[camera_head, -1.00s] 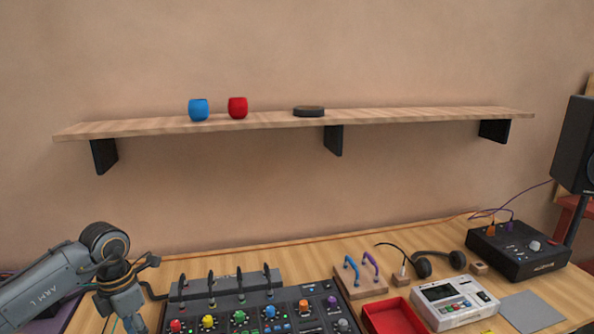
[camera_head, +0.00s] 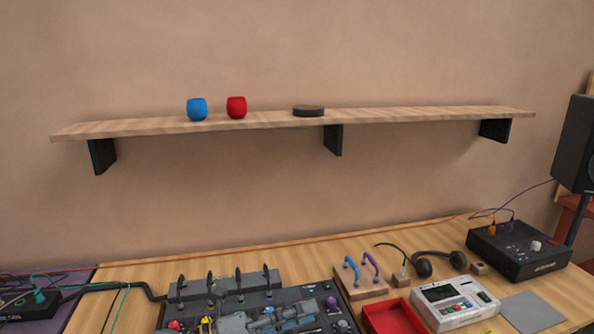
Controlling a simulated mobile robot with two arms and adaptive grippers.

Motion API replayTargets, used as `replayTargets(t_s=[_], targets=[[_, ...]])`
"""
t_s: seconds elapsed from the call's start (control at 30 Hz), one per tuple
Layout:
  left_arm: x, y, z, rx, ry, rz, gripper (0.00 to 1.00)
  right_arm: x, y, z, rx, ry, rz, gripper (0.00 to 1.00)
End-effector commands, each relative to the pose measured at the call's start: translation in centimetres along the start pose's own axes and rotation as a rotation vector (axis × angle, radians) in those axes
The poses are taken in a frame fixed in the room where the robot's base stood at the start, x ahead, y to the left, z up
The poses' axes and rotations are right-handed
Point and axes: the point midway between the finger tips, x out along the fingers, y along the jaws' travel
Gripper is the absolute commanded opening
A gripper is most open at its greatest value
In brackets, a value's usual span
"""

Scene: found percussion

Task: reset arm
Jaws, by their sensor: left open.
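My left gripper (camera_head: 305,317) shows at the bottom edge, low over the black mixer (camera_head: 232,287). It points to the right, with my grey wrist behind it. It is open, and I see nothing held in it. Part of it is cut off by the lower frame edge, and it hides some of the mixer's coloured knobs. Whether it touches the mixer I cannot tell. My right gripper is not in view.
A wooden shelf (camera_head: 410,116) holds a blue cup (camera_head: 197,110), a red cup (camera_head: 236,108) and a dark disc (camera_head: 308,111). Right of the mixer are a red tray (camera_head: 376,318), a white machine (camera_head: 455,306), headphones (camera_head: 440,260) and a black box (camera_head: 518,252).

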Motion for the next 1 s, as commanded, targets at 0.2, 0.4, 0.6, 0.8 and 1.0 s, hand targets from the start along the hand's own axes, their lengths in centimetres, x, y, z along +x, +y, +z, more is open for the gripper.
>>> replayTargets(t_s=[0.2,0.4,0.6,0.8,1.0], targets=[[-3.5,-1.0,5.0,-0.457,-0.542,-0.155,0.46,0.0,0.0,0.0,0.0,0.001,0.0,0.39],[-11.4,5.0,5.5,-0.92,-1.022,-0.124,0.46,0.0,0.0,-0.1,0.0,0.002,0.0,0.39],[-20.1,12.5,-2.1,-1.394,-1.449,0.067,0.46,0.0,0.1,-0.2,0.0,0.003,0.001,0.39],[-25.5,15.4,-12.5,-1.747,-1.717,0.326,0.46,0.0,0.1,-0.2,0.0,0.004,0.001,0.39],[-28.3,14.9,-20.4,-1.964,-1.854,0.55,0.46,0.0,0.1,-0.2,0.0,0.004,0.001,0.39]])
